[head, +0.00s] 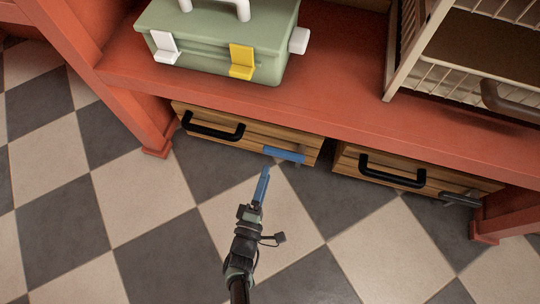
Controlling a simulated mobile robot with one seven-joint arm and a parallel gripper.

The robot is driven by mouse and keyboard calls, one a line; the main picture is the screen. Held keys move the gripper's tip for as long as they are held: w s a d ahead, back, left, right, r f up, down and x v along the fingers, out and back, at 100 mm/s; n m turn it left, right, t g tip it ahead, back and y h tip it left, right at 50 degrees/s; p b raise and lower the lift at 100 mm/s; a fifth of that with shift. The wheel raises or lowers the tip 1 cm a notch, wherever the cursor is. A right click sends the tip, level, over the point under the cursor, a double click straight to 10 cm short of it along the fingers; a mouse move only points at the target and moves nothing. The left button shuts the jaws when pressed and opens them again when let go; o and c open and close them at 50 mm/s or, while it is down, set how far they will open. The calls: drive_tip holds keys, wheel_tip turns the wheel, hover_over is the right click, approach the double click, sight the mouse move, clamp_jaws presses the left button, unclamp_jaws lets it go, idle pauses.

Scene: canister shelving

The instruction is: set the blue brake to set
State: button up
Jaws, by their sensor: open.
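The blue brake (285,155) is a short flat bar at the lower right of the front of the left wooden crate (228,137). It lies roughly along the crate's front, sloping slightly down to the right. My gripper (265,173) is open, with blue fingers, and reaches up from below. Its tips are just below and left of the brake, with a small gap in the picture. Nothing shows between the fingers. I cannot tell the height of the tips relative to the brake.
The right wooden crate (418,180) has a black handle and a grey lever (460,199). The red shelf (340,100) overhangs both crates and bears a green case (215,40) and a wire cage (470,65). Checkered floor (140,210) is clear in front.

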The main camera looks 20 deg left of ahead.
drive_tip(key=shift+s+p, duration=0.3)
drive_tip(key=shift+s, duration=1.85)
